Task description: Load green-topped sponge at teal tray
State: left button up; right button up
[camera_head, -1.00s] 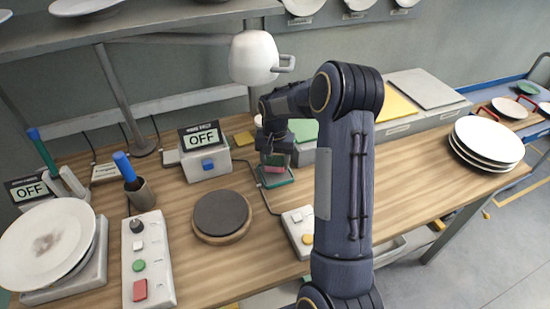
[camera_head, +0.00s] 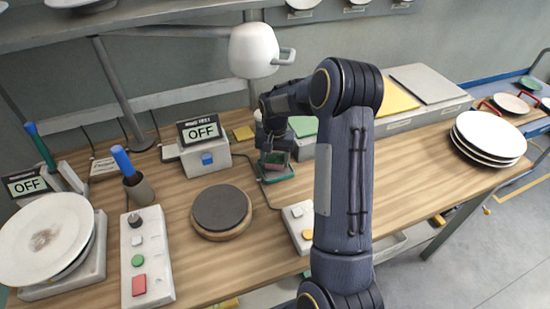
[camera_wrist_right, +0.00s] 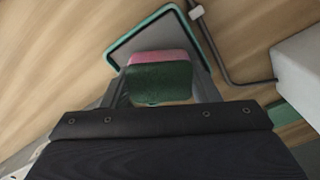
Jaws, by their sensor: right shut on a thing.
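The sponge (camera_wrist_right: 160,82) has a dark green top and a pink part below it. My right gripper (camera_head: 272,160) is shut on it, with a finger on each side in the right wrist view. The teal tray (camera_head: 279,179) lies on the wooden bench under the gripper. In the right wrist view the teal rim of the tray (camera_wrist_right: 142,23) shows beyond the sponge. The sponge is over or in the tray; I cannot tell whether it touches the floor of the tray. My left gripper is not in view.
A lamp-like white head (camera_head: 253,50) hangs behind my right arm. A white box with an OFF display (camera_head: 203,150) and a dark round disc (camera_head: 221,208) stand to the left. A control box (camera_head: 299,222) is close in front. Stacked plates (camera_head: 488,137) stand at right.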

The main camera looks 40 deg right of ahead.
jog(key=shift+f+b, duration=0.4)
jog(key=shift+f, duration=0.15)
dwell(1.3)
